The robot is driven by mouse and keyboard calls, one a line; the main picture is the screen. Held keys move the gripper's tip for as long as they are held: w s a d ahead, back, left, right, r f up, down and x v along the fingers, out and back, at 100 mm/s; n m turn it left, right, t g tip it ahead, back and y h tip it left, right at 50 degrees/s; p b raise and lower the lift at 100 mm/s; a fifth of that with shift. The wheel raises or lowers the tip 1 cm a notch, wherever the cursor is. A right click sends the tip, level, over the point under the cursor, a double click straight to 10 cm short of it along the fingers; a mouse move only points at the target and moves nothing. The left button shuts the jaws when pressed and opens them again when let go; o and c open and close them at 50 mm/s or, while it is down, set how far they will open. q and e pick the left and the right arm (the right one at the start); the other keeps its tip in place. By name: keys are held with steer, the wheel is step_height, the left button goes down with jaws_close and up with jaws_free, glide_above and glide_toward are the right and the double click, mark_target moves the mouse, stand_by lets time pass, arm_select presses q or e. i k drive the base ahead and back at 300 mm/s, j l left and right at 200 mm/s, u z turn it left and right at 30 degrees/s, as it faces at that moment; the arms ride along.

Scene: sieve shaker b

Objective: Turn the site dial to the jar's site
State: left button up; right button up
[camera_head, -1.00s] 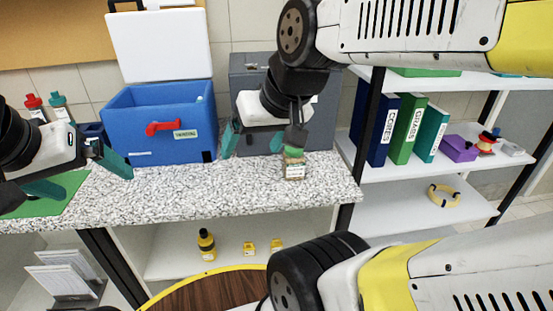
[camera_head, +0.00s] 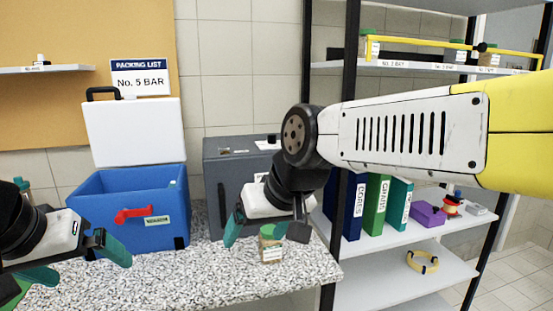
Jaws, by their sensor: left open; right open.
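A small glass jar (camera_head: 271,246) with a green lid and a pale label stands on the speckled worktop, right of centre. The label is too small to read. My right gripper (camera_head: 266,228) is open, with its fingers in front of and around the jar's top in the picture; I cannot tell whether they touch it. My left gripper (camera_head: 78,264) is open and empty in front of the blue cooler box. I cannot make out a site dial; a grey cabinet (camera_head: 226,165) behind the jar is partly hidden by my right arm.
The blue cooler box (camera_head: 95,219) has a red latch and its white lid raised. A sign (camera_head: 140,77) above reads "PACKING LIST No. 5 BAR". A shelf rack with binders (camera_head: 376,208) stands at right. The worktop (camera_head: 205,262) is bare left of the jar.

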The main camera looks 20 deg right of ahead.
mark_target(272, 137)
steer(key=z, duration=0.8)
